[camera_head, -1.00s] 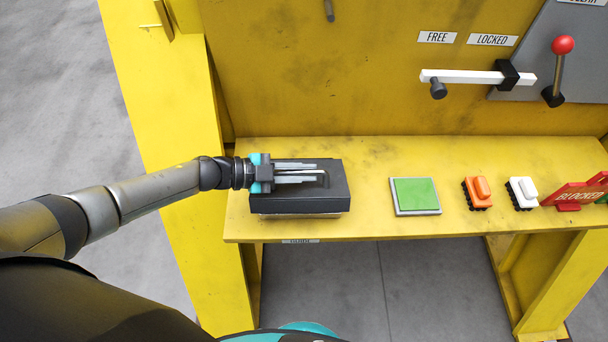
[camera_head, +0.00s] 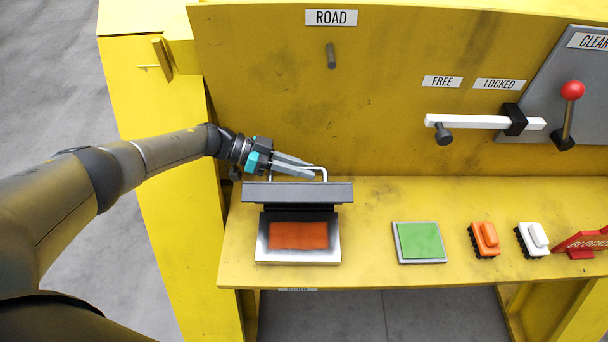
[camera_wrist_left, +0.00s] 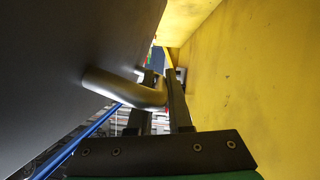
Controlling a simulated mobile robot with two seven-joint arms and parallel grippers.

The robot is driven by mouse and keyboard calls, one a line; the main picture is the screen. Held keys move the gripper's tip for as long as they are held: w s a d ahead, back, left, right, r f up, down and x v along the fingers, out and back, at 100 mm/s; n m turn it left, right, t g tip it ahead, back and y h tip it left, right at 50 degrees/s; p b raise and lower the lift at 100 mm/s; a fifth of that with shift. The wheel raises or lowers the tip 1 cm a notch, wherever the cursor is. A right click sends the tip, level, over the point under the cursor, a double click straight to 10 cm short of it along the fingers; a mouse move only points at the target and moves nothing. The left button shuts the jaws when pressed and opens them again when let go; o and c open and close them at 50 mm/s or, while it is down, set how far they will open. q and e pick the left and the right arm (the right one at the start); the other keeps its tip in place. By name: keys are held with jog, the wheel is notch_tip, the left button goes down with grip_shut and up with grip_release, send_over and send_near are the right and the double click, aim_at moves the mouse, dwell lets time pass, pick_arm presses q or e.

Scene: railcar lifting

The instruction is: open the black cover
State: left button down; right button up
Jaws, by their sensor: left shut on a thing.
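The black cover (camera_head: 298,192) stands swung up at the rear of its box on the yellow shelf, its front edge facing me. Below it lies an orange pad in a silver frame (camera_head: 298,254), now uncovered. My left gripper (camera_head: 308,170) is behind the raised cover, shut on the cover's metal handle (camera_head: 324,172). In the left wrist view, the bent handle (camera_wrist_left: 130,90) runs from the dark cover (camera_wrist_left: 70,70) to between the two fingers (camera_wrist_left: 163,105). My right gripper is not in view.
The yellow back wall (camera_head: 270,90) stands close behind the gripper, with a white bar (camera_head: 485,122) and a red-knobbed lever (camera_head: 570,105).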

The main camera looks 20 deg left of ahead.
pick_arm(q)
jog(key=shift+w+a+f+b, duration=0.15)
jog(key=shift+w+a+b, duration=0.1)
jog(key=shift+w+b, duration=0.45)
jog(key=shift+w, duration=0.15)
jog(key=c, duration=0.8)
grip_release()
jog(key=shift+c, duration=0.2)
jog(key=shift+a, duration=0.1)
jog(key=b+v, duration=0.1)
jog(key=v, duration=1.4)
jog(key=shift+b, duration=0.4)
